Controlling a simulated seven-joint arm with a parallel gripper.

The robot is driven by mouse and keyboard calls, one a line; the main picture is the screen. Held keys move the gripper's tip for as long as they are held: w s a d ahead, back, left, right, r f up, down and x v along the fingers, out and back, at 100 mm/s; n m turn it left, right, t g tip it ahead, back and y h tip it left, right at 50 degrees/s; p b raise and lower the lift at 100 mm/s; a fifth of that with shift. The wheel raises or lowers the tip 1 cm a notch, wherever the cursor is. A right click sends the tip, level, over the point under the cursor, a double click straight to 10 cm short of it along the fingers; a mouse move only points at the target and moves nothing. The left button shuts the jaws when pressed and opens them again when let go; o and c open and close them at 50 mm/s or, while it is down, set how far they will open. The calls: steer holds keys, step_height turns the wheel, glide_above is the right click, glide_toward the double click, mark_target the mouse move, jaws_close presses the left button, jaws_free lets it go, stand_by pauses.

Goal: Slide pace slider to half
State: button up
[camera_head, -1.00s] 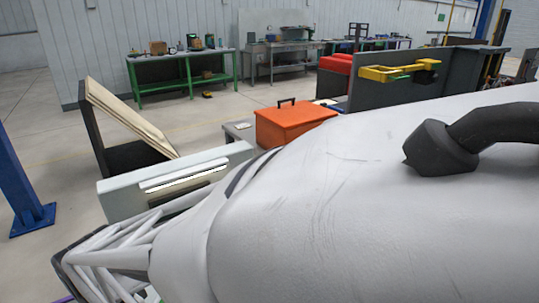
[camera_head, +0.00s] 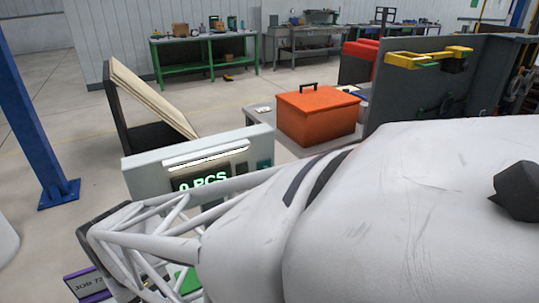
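No pace slider can be made out; my white arm covers the lower middle and right of the view. A light grey box with a lit display (camera_head: 203,180) reading "0 PCS" stands left of centre, partly hidden behind my arm. The white lattice end of my arm (camera_head: 150,240), with a dark rim, is at the lower left, in front of and below the display box. Whether its fingers are open or shut does not show. A green patch (camera_head: 186,280) shows through the lattice, and a purple-edged sign reading "JOB" (camera_head: 88,284) sits beside it.
An orange toolbox (camera_head: 318,115) is on a grey table right of the display box. A dark panel with a yellow bracket (camera_head: 430,57) stands at the right. A tilted wooden board (camera_head: 150,98) and a blue post (camera_head: 35,120) are at the left.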

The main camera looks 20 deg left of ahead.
steer(key=n, duration=0.7)
steer(key=shift+s, duration=0.1)
steer(key=n, duration=0.4)
steer(key=shift+a, duration=0.1)
steer(key=shift+f+n, duration=0.1)
steer(key=shift+n, duration=1.5)
steer(key=shift+f, duration=0.1)
steer(key=shift+f, duration=3.8)
jaws_close()
